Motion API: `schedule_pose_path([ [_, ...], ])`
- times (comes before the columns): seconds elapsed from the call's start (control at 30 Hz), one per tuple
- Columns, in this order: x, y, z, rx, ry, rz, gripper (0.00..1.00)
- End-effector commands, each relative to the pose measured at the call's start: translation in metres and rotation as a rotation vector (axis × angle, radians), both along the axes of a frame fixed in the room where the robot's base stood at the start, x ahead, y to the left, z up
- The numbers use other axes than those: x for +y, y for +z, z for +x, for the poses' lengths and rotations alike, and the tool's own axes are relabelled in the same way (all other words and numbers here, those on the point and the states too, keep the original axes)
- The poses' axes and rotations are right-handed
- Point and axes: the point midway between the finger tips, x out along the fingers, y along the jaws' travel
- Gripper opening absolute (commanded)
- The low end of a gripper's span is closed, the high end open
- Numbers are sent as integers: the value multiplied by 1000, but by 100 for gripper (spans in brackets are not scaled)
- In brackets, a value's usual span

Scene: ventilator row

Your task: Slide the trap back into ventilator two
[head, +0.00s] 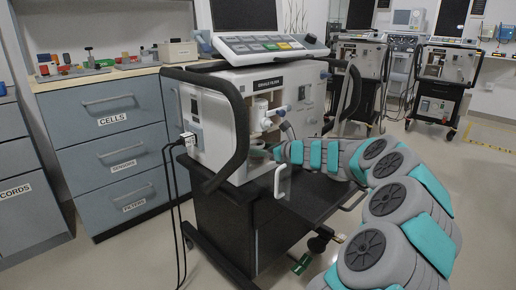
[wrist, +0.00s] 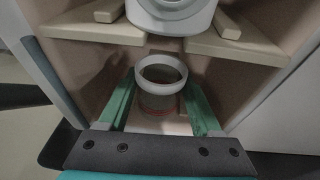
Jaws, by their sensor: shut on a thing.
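The trap (wrist: 161,103) is a small translucent cup with a pale rim and a reddish line low on its side. In the wrist view it is upright between the green fingers of my gripper (wrist: 160,100), which is shut on it. Above it is a round pale fitting (wrist: 172,14), with beige ledges to either side. The trap's rim is below this fitting, apart from it in the picture. In the head view my gripper (head: 259,153) is at the lower front of the nearest ventilator (head: 218,127), and the trap is mostly hidden. I cannot read the ventilator's number.
The ventilator's dark curved handles (head: 236,125) flank its front. A white handle (head: 279,181) stands near my gripper. Grey drawers (head: 122,120) with a cluttered worktop (head: 95,77) are at left. More ventilators (head: 358,72) stand at the back right. Cables hang at the left side.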

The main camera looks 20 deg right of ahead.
Motion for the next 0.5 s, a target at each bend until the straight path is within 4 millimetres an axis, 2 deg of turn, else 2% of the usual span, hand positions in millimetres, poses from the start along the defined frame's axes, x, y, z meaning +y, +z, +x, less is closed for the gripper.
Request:
schedule_pose_path([
  [0.33,0,-1,0,1,0,0,10],
  [0.37,0,-1,0,1,0,0,68],
  [0.5,0,-1,0,1,0,0,84],
])
